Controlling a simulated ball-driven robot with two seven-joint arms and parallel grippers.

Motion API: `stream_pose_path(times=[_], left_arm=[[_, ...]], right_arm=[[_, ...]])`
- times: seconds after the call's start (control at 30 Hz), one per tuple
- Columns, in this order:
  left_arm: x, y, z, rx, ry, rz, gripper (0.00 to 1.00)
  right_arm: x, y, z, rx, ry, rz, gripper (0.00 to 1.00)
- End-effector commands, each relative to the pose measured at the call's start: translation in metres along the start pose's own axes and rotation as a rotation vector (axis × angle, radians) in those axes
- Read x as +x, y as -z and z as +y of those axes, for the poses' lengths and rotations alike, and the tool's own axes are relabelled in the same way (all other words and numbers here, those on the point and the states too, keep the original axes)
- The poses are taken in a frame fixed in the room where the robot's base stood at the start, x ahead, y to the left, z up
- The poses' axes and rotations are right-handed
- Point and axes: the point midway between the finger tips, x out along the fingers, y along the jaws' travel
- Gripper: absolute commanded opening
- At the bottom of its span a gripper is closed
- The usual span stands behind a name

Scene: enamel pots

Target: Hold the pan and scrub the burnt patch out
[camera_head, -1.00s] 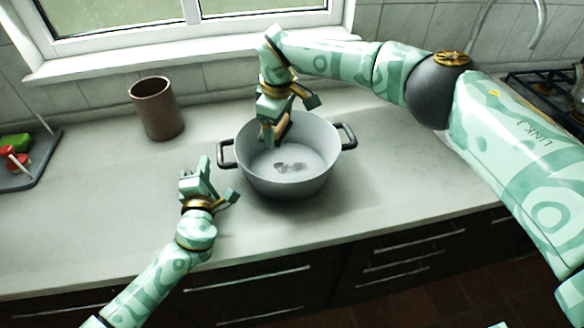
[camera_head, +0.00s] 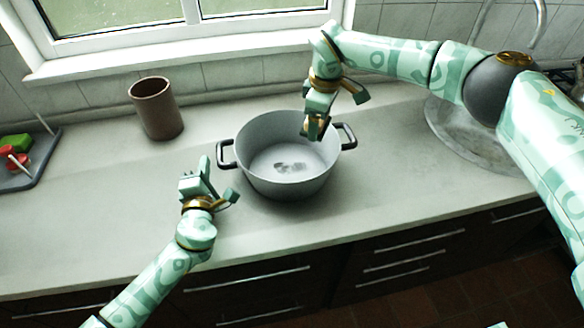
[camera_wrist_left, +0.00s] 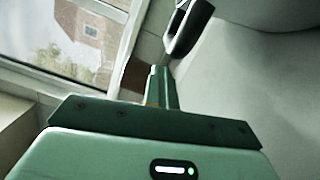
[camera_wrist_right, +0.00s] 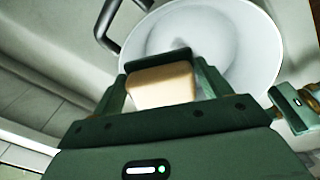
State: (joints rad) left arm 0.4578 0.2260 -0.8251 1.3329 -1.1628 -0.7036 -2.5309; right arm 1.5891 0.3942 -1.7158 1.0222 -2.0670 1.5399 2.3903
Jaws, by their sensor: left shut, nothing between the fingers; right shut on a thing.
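The grey pan (camera_head: 262,181) stands upright on the worktop with dark side handles. Its left handle (camera_head: 224,154) also shows in the left wrist view (camera_wrist_left: 188,30). A mottled grey burnt patch (camera_head: 290,167) lies on the pan's floor. My left gripper (camera_head: 203,172) is shut and empty, just left of the left handle and apart from it. My right gripper (camera_head: 316,127) is shut on a tan block, seemingly a sponge (camera_wrist_right: 160,85), above the right part of the pan near the right handle (camera_head: 348,136). Whether the sponge touches the pan is unclear.
A brown cup (camera_head: 156,108) stands behind and left of the pan. A grey tray (camera_head: 38,168) with red and green items lies at the far left. A round metal sink (camera_head: 470,150) is at the right. The worktop's front edge runs below the pan; a window is behind.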

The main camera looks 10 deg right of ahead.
Motion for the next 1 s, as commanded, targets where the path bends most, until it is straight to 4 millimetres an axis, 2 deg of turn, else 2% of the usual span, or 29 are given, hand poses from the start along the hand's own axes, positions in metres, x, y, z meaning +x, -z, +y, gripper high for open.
stream_pose_path(times=[0.43,0.9,1.0], left_arm=[[0.000,0.000,0.000,0.000,0.000,0.000,0.00],[0.000,0.000,0.000,0.000,0.000,0.000,0.00],[0.000,0.000,0.000,0.000,0.000,0.000,0.00]], right_arm=[[0.000,0.005,-0.002,0.000,0.000,0.000,0.48],[0.002,0.079,-0.035,0.001,0.000,0.001,0.48],[0.003,0.090,-0.040,0.001,0.000,0.000,0.48]])
